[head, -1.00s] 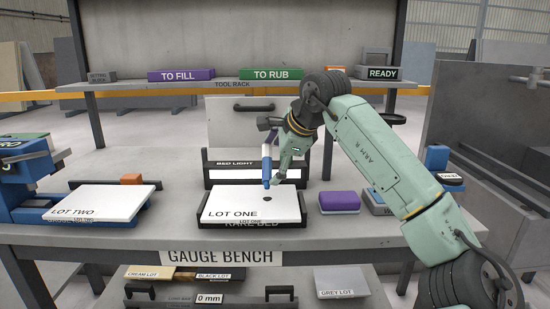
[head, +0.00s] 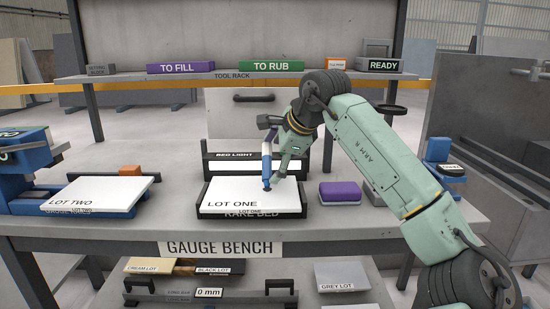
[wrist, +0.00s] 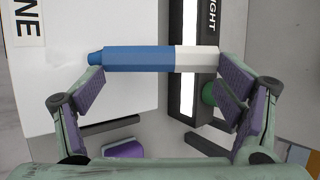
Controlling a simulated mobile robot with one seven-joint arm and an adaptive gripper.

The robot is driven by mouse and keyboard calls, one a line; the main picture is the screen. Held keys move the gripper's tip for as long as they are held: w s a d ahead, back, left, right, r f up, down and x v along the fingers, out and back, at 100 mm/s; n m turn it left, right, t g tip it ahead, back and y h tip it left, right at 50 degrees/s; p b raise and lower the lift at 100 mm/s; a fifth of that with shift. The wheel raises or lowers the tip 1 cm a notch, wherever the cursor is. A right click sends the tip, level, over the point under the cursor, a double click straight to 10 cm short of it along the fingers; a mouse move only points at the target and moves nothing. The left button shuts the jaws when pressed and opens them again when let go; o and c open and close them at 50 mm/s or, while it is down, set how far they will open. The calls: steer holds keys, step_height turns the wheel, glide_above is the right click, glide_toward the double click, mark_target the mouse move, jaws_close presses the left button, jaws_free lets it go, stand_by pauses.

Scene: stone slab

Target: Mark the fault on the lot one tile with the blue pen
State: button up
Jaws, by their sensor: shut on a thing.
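The white lot one tile (head: 240,193) lies on the dark rake bed (head: 304,194) in the middle of the gauge bench. My gripper (head: 283,166) is shut on the blue pen (head: 266,163), above the right half of the tile. The pen stands about upright in the head view, its lower end at a dark patch on the tile. I cannot tell whether it touches. In the wrist view the pen (wrist: 140,59) crosses between the fingers (wrist: 158,75), blue at left and white at right. The fault's dark spot is not separately visible.
The bed light (head: 232,168) stands just behind the tile. A purple-topped block (head: 340,190) lies to the right, and the lot two tile (head: 105,190) to the left. Bare bench shows between the tiles.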

steer(key=shift+f, duration=0.6)
stand_by(1.2)
steer(key=shift+w+p, duration=1.7)
steer(key=shift+w, duration=0.1)
stand_by(2.5)
steer(key=shift+r, duration=0.2)
step_height(320, 180, up, 7)
steer(key=p, duration=0.5)
steer(key=shift+p, duration=0.3)
steer(key=shift+f, duration=0.15)
